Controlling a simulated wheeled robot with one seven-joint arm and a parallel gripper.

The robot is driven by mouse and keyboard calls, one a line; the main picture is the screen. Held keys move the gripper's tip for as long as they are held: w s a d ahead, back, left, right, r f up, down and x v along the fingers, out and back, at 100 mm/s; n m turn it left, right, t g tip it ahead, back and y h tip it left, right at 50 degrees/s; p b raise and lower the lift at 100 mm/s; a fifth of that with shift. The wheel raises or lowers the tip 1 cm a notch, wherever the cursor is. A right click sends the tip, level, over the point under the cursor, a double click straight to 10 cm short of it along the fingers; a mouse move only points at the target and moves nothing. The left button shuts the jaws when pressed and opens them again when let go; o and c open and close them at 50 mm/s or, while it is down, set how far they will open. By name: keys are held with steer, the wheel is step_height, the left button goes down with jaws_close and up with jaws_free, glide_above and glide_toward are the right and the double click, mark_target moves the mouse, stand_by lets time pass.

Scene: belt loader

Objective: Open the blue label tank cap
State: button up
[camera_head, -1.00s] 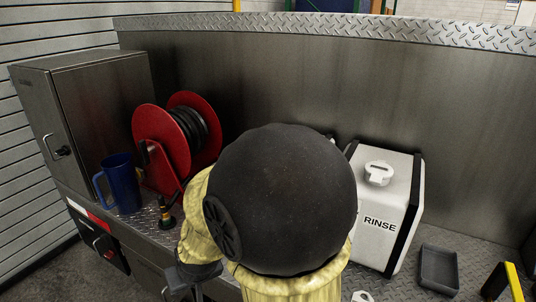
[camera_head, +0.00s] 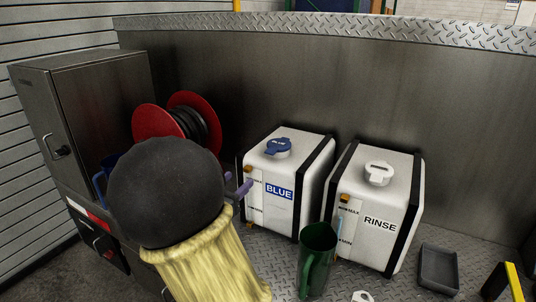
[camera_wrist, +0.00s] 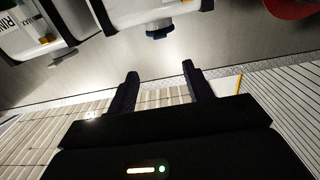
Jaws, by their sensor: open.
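The blue label tank (camera_head: 312,170) is a white box with black straps, standing upright on the deck. Its blue cap (camera_head: 278,147) sits on the tank's top. In the wrist view, the tank (camera_wrist: 130,12) is at the top edge, upside down, with the blue cap (camera_wrist: 158,33) showing beyond my fingertips. My gripper (camera_wrist: 160,80) is open with nothing between its fingers. In the head view, my arm hides most of the gripper; a purplish finger (camera_head: 240,190) shows just left of the tank. The cap is apart from the fingers.
The white RINSE tank (camera_head: 380,222) with a white cap (camera_head: 379,173) stands to the right. A green jug (camera_head: 316,262) stands in front, between the tanks. A red hose reel (camera_head: 160,121) and metal cabinet (camera_head: 95,100) are left. A grey tray (camera_head: 439,268) lies at right.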

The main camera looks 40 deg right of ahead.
mark_target(268, 153)
steer(key=p+x, duration=0.3)
steer(key=x, duration=1.4)
steer(key=shift+w+d, duration=0.15)
steer(key=shift+d, duration=0.1)
jaws_close()
